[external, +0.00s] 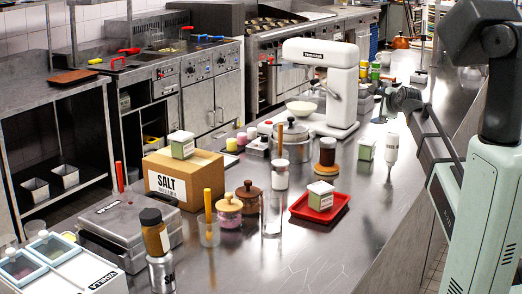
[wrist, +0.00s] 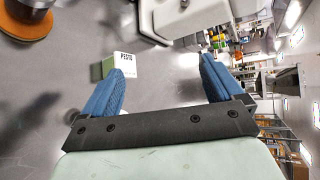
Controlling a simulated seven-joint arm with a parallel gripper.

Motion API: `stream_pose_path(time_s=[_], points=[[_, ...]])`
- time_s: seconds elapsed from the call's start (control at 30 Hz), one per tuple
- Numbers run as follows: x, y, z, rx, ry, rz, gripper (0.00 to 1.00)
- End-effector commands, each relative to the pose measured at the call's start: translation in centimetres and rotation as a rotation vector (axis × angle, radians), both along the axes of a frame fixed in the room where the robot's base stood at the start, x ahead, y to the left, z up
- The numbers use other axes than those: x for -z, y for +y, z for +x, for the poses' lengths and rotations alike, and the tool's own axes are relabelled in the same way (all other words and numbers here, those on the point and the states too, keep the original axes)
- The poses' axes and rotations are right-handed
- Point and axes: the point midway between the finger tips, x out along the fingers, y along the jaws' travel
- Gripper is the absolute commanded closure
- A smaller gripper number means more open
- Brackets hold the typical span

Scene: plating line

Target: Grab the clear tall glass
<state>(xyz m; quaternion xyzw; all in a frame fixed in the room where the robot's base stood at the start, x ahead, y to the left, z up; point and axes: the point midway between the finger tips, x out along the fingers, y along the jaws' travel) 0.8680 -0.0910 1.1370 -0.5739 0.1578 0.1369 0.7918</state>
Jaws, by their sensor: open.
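A clear tall glass (external: 271,222) stands upright on the steel counter, left of the red tray, in the external view. A shorter clear glass (external: 209,238) with a yellow-handled tool in it stands to its left. My gripper (external: 398,98) is at the right of the external view, raised, well to the right of and behind the tall glass. In the wrist view its two blue fingers (wrist: 164,82) are spread apart with nothing between them. The tall glass cannot be made out in the wrist view.
A stand mixer (external: 322,85), a green-white box (external: 366,149) and a white bottle (external: 392,150) stand farther back. The counter's front right is clear.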

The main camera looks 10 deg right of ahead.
Motion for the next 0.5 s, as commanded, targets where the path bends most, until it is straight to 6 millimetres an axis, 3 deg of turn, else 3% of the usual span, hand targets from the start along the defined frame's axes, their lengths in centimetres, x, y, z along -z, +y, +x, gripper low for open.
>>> stream_pose_path(time_s=[0.03, 0.1, 0.27, 0.5], points=[[0.0, 3.3, -0.7, -0.037, 0.038, 0.034, 0.06], [0.3, 7.1, -1.6, -0.08, 0.1, 0.078, 0.06], [1.1, 15.5, -4.8, -0.174, 0.258, 0.151, 0.06], [2.1, 26.5, -11.7, -0.293, 0.512, 0.216, 0.06]])
